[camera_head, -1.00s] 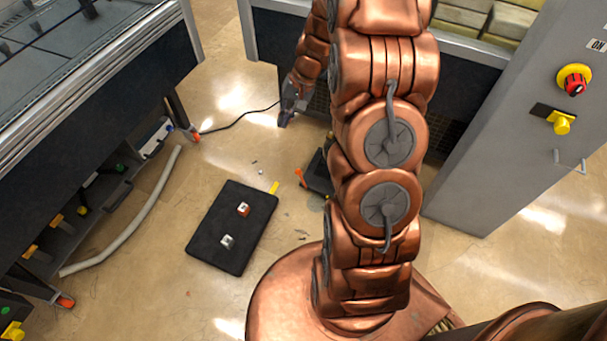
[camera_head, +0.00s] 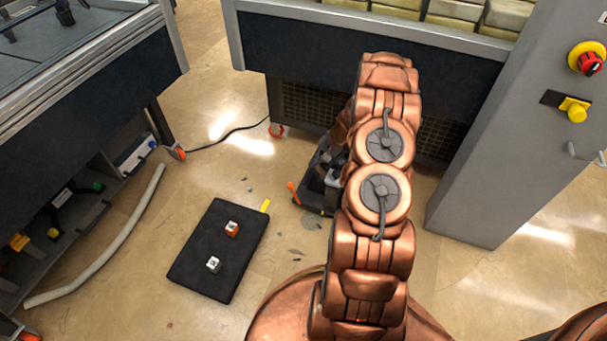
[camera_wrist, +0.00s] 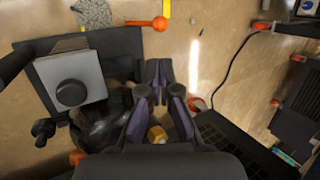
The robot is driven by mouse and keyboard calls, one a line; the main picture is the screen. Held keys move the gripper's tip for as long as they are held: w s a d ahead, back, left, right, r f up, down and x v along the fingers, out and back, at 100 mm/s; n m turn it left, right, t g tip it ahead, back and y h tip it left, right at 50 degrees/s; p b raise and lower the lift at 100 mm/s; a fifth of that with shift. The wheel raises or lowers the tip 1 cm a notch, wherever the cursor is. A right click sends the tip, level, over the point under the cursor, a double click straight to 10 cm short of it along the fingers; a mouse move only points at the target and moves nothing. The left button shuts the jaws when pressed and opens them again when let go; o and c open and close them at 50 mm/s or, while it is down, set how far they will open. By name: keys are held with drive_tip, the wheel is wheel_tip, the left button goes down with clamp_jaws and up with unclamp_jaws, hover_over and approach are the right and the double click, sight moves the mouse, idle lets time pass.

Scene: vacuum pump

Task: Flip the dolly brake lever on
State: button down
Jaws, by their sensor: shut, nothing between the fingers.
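The dolly (camera_head: 312,201) stands on the floor, partly hidden behind my arm in the head view. Its orange lever (camera_head: 294,193) sticks out at its left side. In the wrist view the orange-tipped lever (camera_wrist: 158,23) points right from the dark dolly base (camera_wrist: 118,45). A grey boxy pump part with a round black cap (camera_wrist: 72,92) is left of my gripper. My gripper (camera_wrist: 158,70) is shut and empty, its fingertips below the lever in the picture and apart from it. In the head view my arm hides the gripper.
A black mat (camera_head: 205,278) with two small cubes lies left of the dolly. A dark-fronted bench (camera_head: 300,62) stands behind, a grey cabinet (camera_head: 490,170) at right. A black cable (camera_wrist: 235,70) runs over the floor. Floor between mat and dolly is mostly clear.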

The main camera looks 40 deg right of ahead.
sight(292, 184)
drive_tip(key=b+x, duration=0.4)
drive_tip(key=x, duration=0.9)
drive_tip(key=shift+f, duration=0.2)
drive_tip(key=shift+w+a, duration=0.1)
drive_tip(key=shift+a, duration=0.05)
